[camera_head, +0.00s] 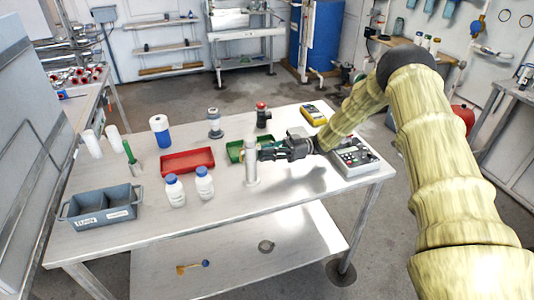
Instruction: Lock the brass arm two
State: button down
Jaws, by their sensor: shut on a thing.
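My gripper (264,153) reaches in from the right, level above the metal table. The exact grip is too small to make out. I cannot clearly pick out a brass arm on the cylinder. A small brass-coloured piece with a dark blue end (191,267) lies on the lower shelf; I cannot tell what it is.
The table's front right is clear.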

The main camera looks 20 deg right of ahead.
jog(key=c, duration=1.5)
grip_release()
jog(key=shift+c, duration=0.2)
jog(key=shift+r, duration=0.1)
notch_tip(320, 180, up, 10)
